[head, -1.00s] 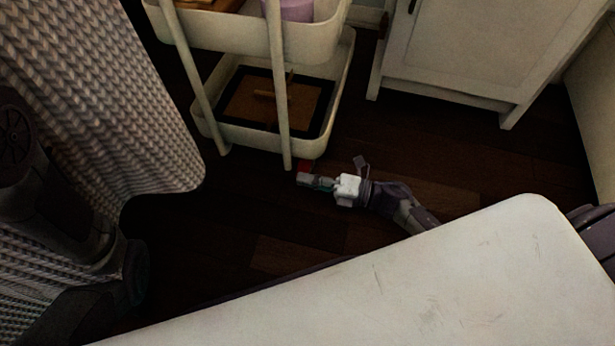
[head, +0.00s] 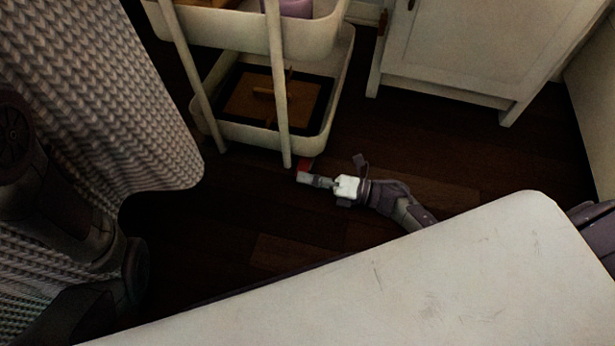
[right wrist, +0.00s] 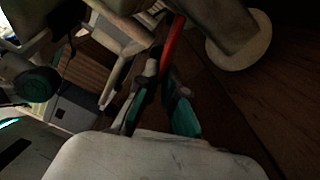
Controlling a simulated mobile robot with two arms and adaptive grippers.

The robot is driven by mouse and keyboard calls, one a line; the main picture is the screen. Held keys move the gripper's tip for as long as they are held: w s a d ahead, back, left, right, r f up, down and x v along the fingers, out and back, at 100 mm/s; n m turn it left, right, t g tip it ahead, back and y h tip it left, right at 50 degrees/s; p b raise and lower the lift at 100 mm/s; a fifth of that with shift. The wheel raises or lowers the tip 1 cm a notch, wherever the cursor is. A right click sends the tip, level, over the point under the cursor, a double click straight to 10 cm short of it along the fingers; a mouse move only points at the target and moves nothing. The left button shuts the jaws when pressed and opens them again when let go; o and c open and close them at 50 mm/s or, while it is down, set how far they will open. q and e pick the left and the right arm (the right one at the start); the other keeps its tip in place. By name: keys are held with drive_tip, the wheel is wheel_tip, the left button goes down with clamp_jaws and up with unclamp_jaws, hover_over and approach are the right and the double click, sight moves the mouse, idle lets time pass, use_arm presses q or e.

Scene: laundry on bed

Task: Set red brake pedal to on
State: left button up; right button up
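The red brake pedal (head: 306,165) is a small red piece low at the foot of the white cart's front right leg. In the right wrist view it shows as a red strip (right wrist: 172,45) running down to the fingertips. My right gripper (head: 302,178) is low over the floor, its tips right at the pedal. In the wrist view its two fingers (right wrist: 161,78) come together at the tips, with the red strip just beyond them. Whether they touch it cannot be told. The pedal's lower end is hidden behind the fingers. My left gripper is not in view.
The white tiered cart (head: 321,143) holds a brown item (head: 250,100) in its lower tray and a purple item (head: 296,8) above. A white cabinet (head: 470,50) stands at the back right. A knitted cover (head: 100,90) hangs at left. Dark wooden floor (head: 430,140) lies clear between.

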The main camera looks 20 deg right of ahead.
drive_tip(key=o, duration=0.4)
drive_tip(key=shift+d, duration=0.1)
drive_tip(key=v, duration=1.2)
